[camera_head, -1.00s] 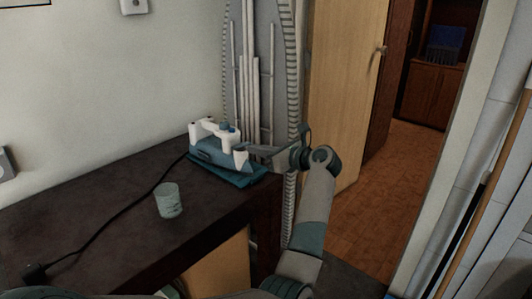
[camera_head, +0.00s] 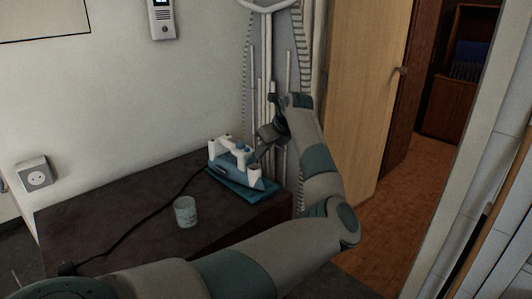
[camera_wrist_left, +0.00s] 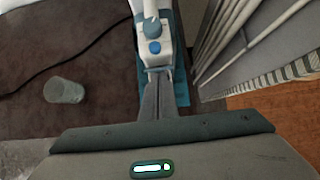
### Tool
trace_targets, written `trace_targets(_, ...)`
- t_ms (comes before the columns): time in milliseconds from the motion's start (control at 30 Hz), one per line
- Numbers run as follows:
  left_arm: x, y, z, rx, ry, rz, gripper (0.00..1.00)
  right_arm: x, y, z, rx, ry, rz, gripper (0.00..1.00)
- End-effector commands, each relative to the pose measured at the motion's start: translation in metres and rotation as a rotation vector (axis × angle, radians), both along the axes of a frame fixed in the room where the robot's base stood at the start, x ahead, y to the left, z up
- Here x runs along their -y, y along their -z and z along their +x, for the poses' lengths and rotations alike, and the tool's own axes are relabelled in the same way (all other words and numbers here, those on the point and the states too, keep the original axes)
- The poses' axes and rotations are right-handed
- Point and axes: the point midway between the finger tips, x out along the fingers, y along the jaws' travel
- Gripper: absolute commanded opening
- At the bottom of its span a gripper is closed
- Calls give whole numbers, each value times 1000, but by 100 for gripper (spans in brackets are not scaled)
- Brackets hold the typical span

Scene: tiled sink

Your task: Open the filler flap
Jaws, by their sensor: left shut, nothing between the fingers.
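A white and blue steam iron (camera_head: 226,158) rests on a teal pad (camera_head: 262,195) near the table's right end. In the left wrist view the iron (camera_wrist_left: 146,12) shows from above, with blue round parts on its white body. I cannot make out the filler flap or whether it stands open. My left gripper (camera_head: 259,154) is above the iron's right end, tilted downward. In the left wrist view its fingers (camera_wrist_left: 157,74) are together and empty, with the tips by the white body; I cannot tell whether they touch it. My right gripper is out of view.
A glass (camera_head: 185,212) stands on the dark table (camera_head: 130,205) left of the iron. The iron's black cord runs across the tabletop. An upright ironing board (camera_head: 285,60) stands close behind my left gripper. A wooden door (camera_head: 360,90) is at the right.

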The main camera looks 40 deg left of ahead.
Motion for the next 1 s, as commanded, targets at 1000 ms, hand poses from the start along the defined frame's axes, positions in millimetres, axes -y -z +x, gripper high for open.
trace_targets(1000, -29, -15, 2, -17, -2, -204, 0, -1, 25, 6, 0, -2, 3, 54)
